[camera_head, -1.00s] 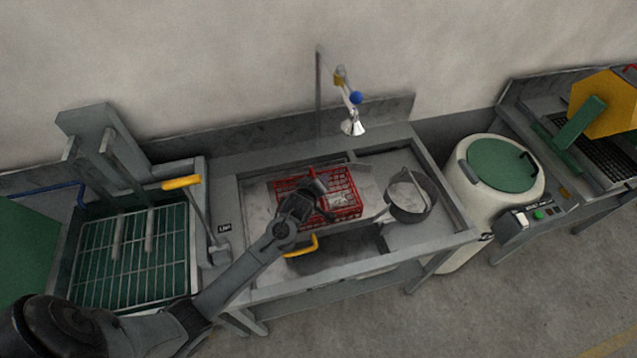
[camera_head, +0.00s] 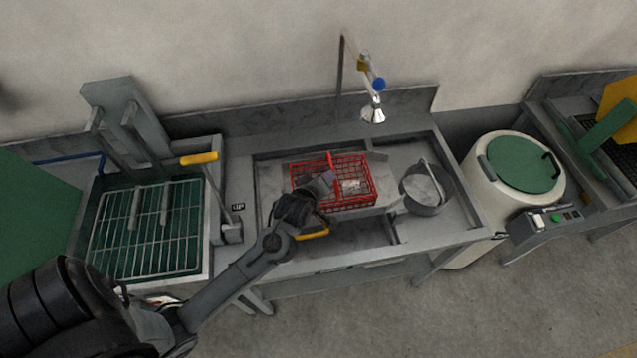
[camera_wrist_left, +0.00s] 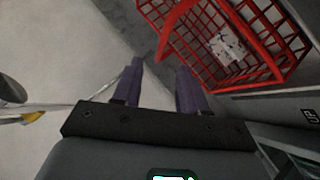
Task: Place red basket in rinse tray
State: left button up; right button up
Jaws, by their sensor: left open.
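The red wire basket (camera_head: 352,188) sits upright in the left-middle part of the grey sink bench, with pale pieces inside. The rinse tray cannot be told apart with certainty from the sink basin (camera_head: 270,185). My left gripper (camera_head: 326,180) is at the basket's left side, in front of part of it. In the left wrist view my left gripper (camera_wrist_left: 160,66) is open with nothing between its fingers. The basket (camera_wrist_left: 270,75) and its raised red handle are just beyond and right of the fingertips there, apparently apart from them. My right gripper is out of view.
A metal pot (camera_head: 428,200) stands right of the basket. A tap (camera_head: 373,108) hangs behind it. A yellow handle (camera_head: 312,233) is at the sink's front. A green tank with a wire rack (camera_head: 145,230) is left; a white drum (camera_head: 515,190) is right.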

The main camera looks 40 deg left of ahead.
pick_arm(q)
jog(key=s+d+m+g+h, duration=0.1)
jog(key=s+d+m+g, duration=0.1)
jog(key=s+d+m, duration=0.2)
jog(key=s+d+f+m+g+h, duration=0.1)
jog(key=s+d+m+g, duration=0.2)
jog(key=s+m, duration=0.4)
jog(key=s+d+m+g+h, duration=0.2)
jog(key=s+d+m, duration=0.3)
jog(key=s, duration=0.7)
jog(key=shift+s+f, duration=0.2)
jog(key=shift+f, duration=0.2)
jog(key=shift+d, duration=0.1)
notch_tip(320, 180, up, 12)
jog(key=p, duration=1.2)
jog(key=shift+f, duration=0.1)
